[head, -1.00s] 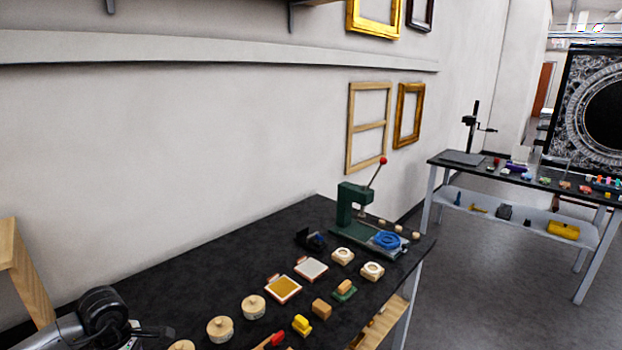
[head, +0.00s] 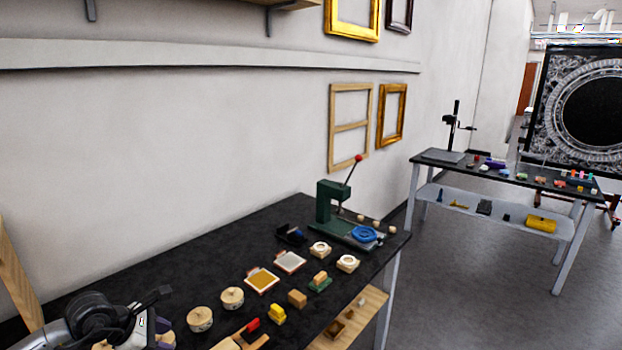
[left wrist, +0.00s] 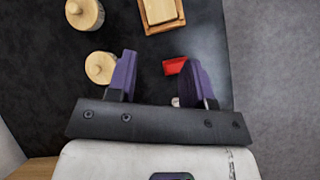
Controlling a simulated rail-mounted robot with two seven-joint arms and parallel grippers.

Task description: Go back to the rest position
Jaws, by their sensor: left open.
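My left arm comes in at the bottom left of the head view, over the near end of the black workbench (head: 225,255). My left gripper (left wrist: 163,80) shows in the left wrist view with its two purple fingers spread apart and nothing between them but bench surface and a red item (left wrist: 174,66) beyond, close to the right finger. A round wooden-lidded pot (left wrist: 99,67) lies just past the left finger. My right gripper is not in either view.
On the bench are lidded pots (head: 232,298), a tray with a gold sheet (head: 262,281), a yellow block (head: 277,314) and a green press (head: 328,205). A second table (head: 500,172) stands at the right, with open grey floor (head: 450,270) between. Frames hang on the wall.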

